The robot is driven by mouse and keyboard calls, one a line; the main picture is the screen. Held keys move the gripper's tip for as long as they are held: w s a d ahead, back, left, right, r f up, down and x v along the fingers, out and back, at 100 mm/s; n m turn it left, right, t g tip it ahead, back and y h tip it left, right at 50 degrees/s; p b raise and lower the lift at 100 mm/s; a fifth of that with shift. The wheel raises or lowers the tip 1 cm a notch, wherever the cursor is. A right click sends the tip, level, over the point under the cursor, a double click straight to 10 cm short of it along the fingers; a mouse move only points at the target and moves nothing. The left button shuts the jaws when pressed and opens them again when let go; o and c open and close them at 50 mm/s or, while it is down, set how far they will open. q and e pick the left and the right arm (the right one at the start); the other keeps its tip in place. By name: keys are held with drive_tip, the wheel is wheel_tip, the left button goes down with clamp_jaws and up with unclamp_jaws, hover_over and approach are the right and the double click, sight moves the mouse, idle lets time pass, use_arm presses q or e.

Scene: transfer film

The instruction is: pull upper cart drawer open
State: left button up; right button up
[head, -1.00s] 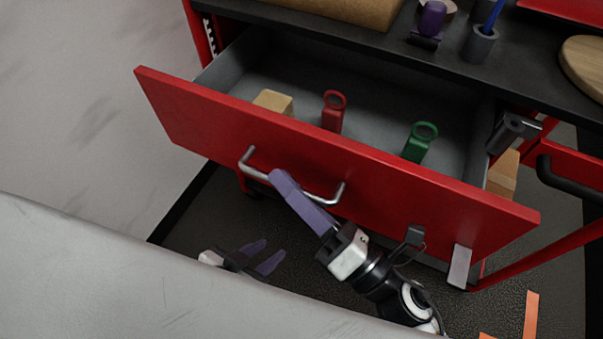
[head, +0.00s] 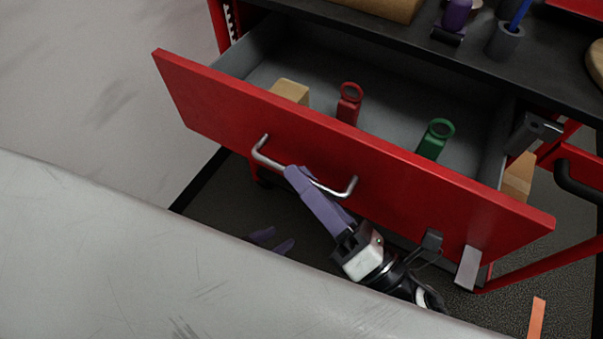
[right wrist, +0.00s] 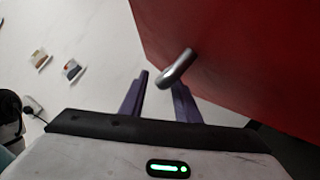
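The red upper drawer (head: 390,160) stands well out of the cart, its grey inside showing. Its silver handle (head: 268,158) is on the front panel; it also shows in the right wrist view (right wrist: 178,67). My right gripper (head: 292,172) is at the handle's middle. In the right wrist view its purple fingers (right wrist: 157,88) are apart, with the bar against the inner side of the right one. My left gripper (head: 272,240) hangs low, away from the drawer, its fingertips apart; the rest is hidden behind the pale foreground surface.
In the drawer lie a tan block (head: 290,91), a red clamp-like piece (head: 348,105) and a green one (head: 434,140). The dark cart top (head: 480,70) holds a cup (head: 504,41) and other items. Another red panel with a black handle (head: 568,182) is at right.

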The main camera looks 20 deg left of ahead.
drive_tip(key=b+v, duration=0.1)
drive_tip(key=v, duration=0.8)
drive_tip(key=shift+s, duration=0.15)
